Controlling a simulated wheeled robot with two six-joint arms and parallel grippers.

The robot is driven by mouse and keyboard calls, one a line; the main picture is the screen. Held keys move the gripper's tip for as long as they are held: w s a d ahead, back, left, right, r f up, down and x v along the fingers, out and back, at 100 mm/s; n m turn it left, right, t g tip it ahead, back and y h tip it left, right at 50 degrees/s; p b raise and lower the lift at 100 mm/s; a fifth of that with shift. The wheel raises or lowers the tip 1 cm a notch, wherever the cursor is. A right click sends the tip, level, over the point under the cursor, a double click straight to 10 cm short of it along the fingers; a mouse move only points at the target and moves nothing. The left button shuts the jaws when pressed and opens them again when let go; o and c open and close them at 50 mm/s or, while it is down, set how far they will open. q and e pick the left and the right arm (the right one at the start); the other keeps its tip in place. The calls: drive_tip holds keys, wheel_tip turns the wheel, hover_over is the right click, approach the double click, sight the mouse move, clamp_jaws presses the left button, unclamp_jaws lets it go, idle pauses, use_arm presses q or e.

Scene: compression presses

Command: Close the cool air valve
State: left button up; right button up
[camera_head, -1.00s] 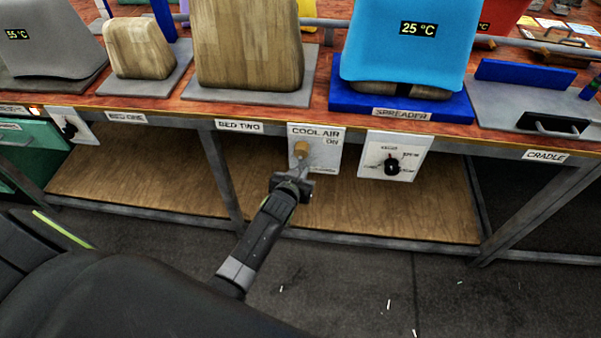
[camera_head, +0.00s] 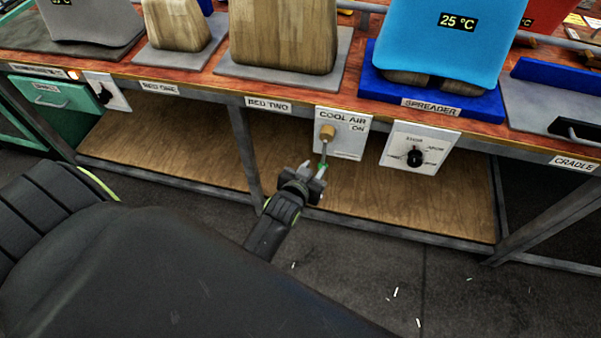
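The cool air valve is a white panel (camera_head: 350,147) on the front of the bench, marked COOL AIR and ON. My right gripper is not in view.
A second white panel with a black dial (camera_head: 414,158) is to the right. Above, the bench top holds wooden blocks and a blue block (camera_head: 440,45) reading 25 °C. A lower wooden shelf (camera_head: 400,205) lies behind my gripper. A bench leg (camera_head: 245,155) stands to the left.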

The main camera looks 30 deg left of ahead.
use_arm(q)
drive_tip(key=p+v, duration=0.1)
drive_tip(key=v, duration=0.7)
drive_tip(key=shift+s+r, duration=0.2)
drive_tip(key=shift+s, duration=0.2)
drive_tip(key=s+f+g+p, duration=0.15)
drive_tip(key=s+f, duration=0.25)
drive_tip(key=f, duration=0.4)
drive_tip(key=s+a+f+g, duration=0.1)
drive_tip(key=s+f+g, duration=0.25)
drive_tip(key=f, duration=0.45)
drive_tip(key=s+f+g+p, duration=0.1)
drive_tip(key=s+f, duration=0.4)
drive_tip(key=f, duration=0.2)
drive_tip(key=s+a+f+g, duration=0.3)
drive_tip(key=s+f, duration=0.2)
drive_tip(key=s, duration=0.6)
drive_tip(key=s+a+f+g, duration=0.3)
drive_tip(key=s+f, duration=0.3)
drive_tip(key=s, duration=0.5)
drive_tip(key=shift+a+p, duration=0.45)
drive_tip(key=shift+a, duration=0.3)
drive_tip(key=shift+w, duration=0.1)
